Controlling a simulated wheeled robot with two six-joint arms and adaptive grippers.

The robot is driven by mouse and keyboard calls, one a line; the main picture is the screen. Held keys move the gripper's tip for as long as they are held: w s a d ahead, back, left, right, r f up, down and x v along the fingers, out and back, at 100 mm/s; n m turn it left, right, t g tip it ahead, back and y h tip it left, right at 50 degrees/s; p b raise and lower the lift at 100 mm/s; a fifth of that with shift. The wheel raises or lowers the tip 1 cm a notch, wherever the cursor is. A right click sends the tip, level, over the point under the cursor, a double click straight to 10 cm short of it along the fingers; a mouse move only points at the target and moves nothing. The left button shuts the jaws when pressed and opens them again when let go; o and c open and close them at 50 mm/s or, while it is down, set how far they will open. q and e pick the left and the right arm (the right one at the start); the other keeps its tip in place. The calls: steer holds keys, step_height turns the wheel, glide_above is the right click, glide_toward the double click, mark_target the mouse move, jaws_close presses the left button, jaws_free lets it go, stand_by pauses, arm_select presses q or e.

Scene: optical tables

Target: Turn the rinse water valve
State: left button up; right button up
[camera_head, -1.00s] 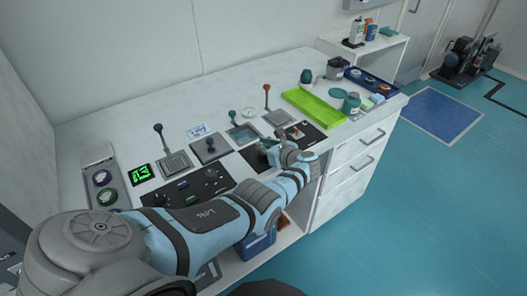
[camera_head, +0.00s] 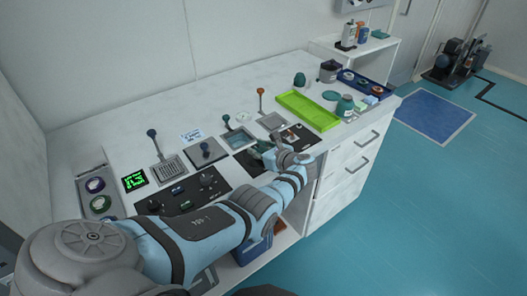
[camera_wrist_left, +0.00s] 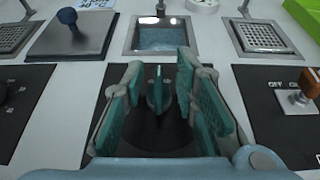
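In the left wrist view, a dark round valve knob (camera_wrist_left: 157,92) with an upright fin sits on a black panel below a small water basin. Its lower part is dark and hard to make out. No readable label shows that it is the rinse water valve. My left gripper (camera_wrist_left: 160,98) is open, with teal-padded fingers on either side of the fin and visible gaps between. In the head view, my left gripper (camera_head: 264,154) is low over the black panel in front of the basin (camera_head: 238,137), and the hand mostly hides the knob. My right gripper is not in view.
A black panel with an OFF marking and a metal switch (camera_wrist_left: 296,98) lies to the right. A blue-knobbed lever plate (camera_wrist_left: 72,32) is at the upper left. A green tray (camera_head: 307,111) and bottles stand farther right.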

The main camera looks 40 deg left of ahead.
arm_select(q)
steer(key=v, duration=1.1)
steer(key=shift+d, duration=0.3)
steer(key=shift+r, duration=0.1)
